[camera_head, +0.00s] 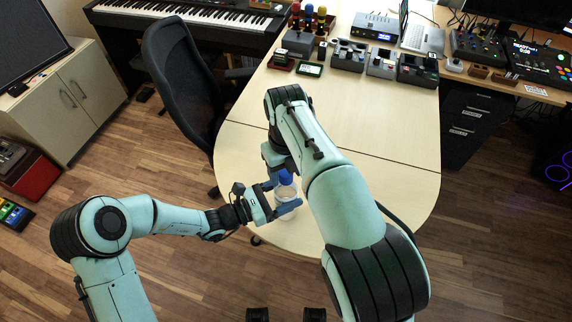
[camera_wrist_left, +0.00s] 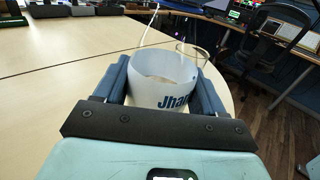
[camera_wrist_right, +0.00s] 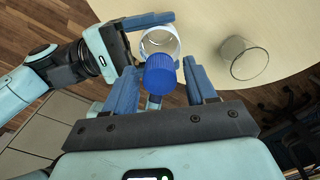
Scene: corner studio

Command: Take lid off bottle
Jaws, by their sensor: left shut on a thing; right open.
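My left gripper (camera_wrist_left: 165,82) is shut on the bottle's body from the side. In the head view, the lid (camera_head: 285,177) is partly hidden by my right gripper.
An empty clear glass (camera_wrist_right: 243,60) stands on the pale table (camera_head: 385,185), close to the bottle. A dark office chair (camera_head: 185,75) is at the table's left side. Several small devices (camera_head: 348,56) stand at the table's far end. The table's middle is clear.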

